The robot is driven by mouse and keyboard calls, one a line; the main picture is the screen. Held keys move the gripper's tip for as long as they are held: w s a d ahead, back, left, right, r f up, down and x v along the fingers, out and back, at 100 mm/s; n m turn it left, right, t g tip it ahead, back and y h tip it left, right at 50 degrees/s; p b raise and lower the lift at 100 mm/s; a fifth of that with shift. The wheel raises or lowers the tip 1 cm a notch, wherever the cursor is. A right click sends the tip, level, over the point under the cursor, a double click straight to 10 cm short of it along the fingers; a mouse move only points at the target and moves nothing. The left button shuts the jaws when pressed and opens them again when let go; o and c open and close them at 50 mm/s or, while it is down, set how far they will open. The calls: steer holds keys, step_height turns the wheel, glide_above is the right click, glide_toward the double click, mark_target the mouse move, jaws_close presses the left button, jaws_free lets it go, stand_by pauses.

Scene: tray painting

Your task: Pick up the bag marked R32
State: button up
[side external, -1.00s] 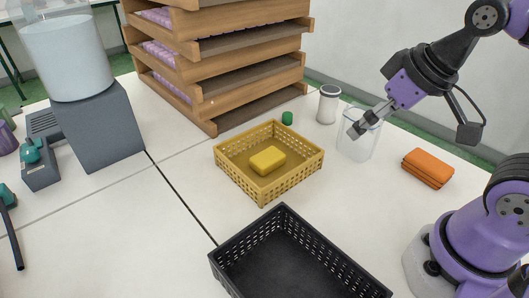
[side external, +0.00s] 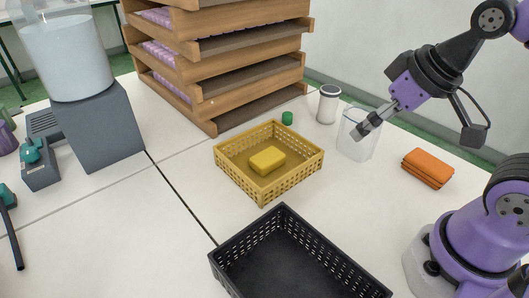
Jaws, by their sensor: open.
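I see no bag with a readable R32 mark in this view. My gripper (side external: 369,125) is open and appears empty. It hangs at the right, its fingers pointing down and left, in front of the upper part of a clear beaker (side external: 358,147) in the picture. I cannot tell whether it touches the beaker. A yellow basket (side external: 225,163) left of the gripper holds a yellow block (side external: 267,160) with no readable mark. A black basket (side external: 235,244) stands in front and looks empty in its visible part.
A wooden tray rack (side external: 212,85) with pinkish items in it stands at the back. A white-bodied jar (side external: 328,105) and small green cap (side external: 287,118) are near the beaker. Folded orange cloth (side external: 428,168) lies right. A water tank (side external: 67,58) stands on a grey block left.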

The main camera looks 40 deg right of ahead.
steer(key=g, duration=0.1)
glide_toward(359, 121)
step_height(359, 121, down, 2)
steer(key=w+d, duration=0.1)
steer(key=d, duration=0.1)
steer(key=x, duration=0.4)
steer(key=shift+w+d+f, duration=0.2)
steer(key=shift+d+f, duration=0.1)
steer(key=shift+d, duration=0.1)
steer(key=x, duration=0.5)
steer(key=shift+w+d+f, duration=0.25)
steer(key=shift+w+f, duration=0.05)
steer(key=c, duration=0.8)
